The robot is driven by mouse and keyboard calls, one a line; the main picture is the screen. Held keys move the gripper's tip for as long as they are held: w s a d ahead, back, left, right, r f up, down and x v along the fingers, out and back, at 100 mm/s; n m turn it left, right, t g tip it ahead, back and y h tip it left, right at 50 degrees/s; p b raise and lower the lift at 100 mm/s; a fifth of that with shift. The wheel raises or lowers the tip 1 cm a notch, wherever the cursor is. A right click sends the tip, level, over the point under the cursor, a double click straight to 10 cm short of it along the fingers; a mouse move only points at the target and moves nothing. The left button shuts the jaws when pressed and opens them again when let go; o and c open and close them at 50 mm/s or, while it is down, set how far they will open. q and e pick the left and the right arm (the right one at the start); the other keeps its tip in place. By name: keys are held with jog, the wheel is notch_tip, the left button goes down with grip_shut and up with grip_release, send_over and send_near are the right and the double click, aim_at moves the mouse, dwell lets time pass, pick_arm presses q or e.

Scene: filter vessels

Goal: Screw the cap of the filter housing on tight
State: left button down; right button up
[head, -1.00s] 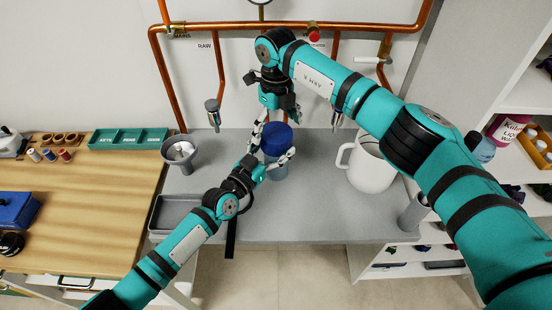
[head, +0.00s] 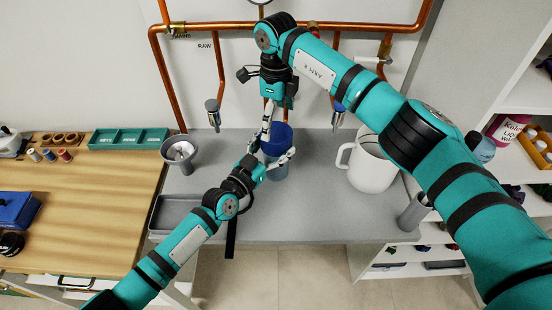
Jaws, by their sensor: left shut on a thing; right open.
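The filter housing (head: 277,173) stands upright on the grey worktop, a clear bluish vessel with the dark blue cap (head: 278,137) on top. My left gripper (head: 271,161) comes in from the lower left and is shut on the housing, its fingers on either side just below the cap. My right gripper (head: 270,116) points down from above and is open at the cap, with one finger in front at the cap's left side. Its other finger is mostly hidden. I cannot tell whether the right fingers touch the cap, or how the cap's thread sits.
A white jug (head: 371,170) stands to the right, with a grey cylinder (head: 413,213) near the right edge. A grey funnel-like cup (head: 180,153) and a grey tray (head: 172,214) are at the left. Copper pipes (head: 220,85) with taps run behind. The worktop's front middle is clear.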

aim_at(277, 132)
pick_arm(q)
jog(key=shift+w+r, duration=0.1)
jog(key=shift+r, duration=0.25)
pick_arm(e)
notch_tip(277, 132, down, 7)
jog(key=shift+f, duration=0.15)
jog(key=c, duration=1.1)
jog(key=shift+c, duration=0.2)
jog(key=shift+s, duration=0.1)
pick_arm(q)
jog(key=shift+w+f, duration=0.1)
jog(key=shift+w, duration=0.1)
pick_arm(e)
jog(key=m, duration=0.5)
jog(key=shift+f, duration=0.15)
jog(key=shift+d, duration=0.15)
